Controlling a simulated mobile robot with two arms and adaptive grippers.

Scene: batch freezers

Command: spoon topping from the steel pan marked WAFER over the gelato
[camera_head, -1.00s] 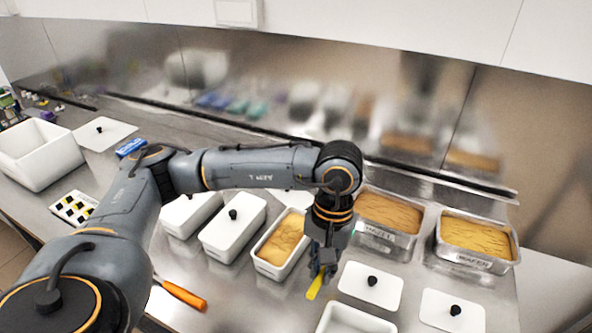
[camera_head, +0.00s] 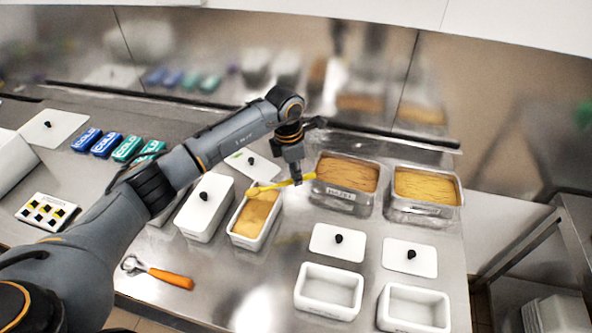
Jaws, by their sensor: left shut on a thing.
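The steel pan marked WAFER (camera_head: 400,213) stands at the back right, filled with a golden-brown topping (camera_head: 426,186). The gelato (camera_head: 254,214) is tan and fills an open white tub (camera_head: 235,239) left of the pans. My left gripper (camera_head: 297,180) is shut on a yellow spoon (camera_head: 272,187). The spoon lies roughly level, with its left end over the far end of the gelato tub. Whether the spoon carries any topping is too small to tell. My right gripper is out of view.
A second steel pan (camera_head: 342,199) stands between the tub and the WAFER pan. Lids (camera_head: 337,243) and empty white tubs (camera_head: 328,290) lie in front of the pans. A lidded tub (camera_head: 204,211) is left of the gelato. An orange-handled scoop (camera_head: 170,277) lies on the bare front counter.

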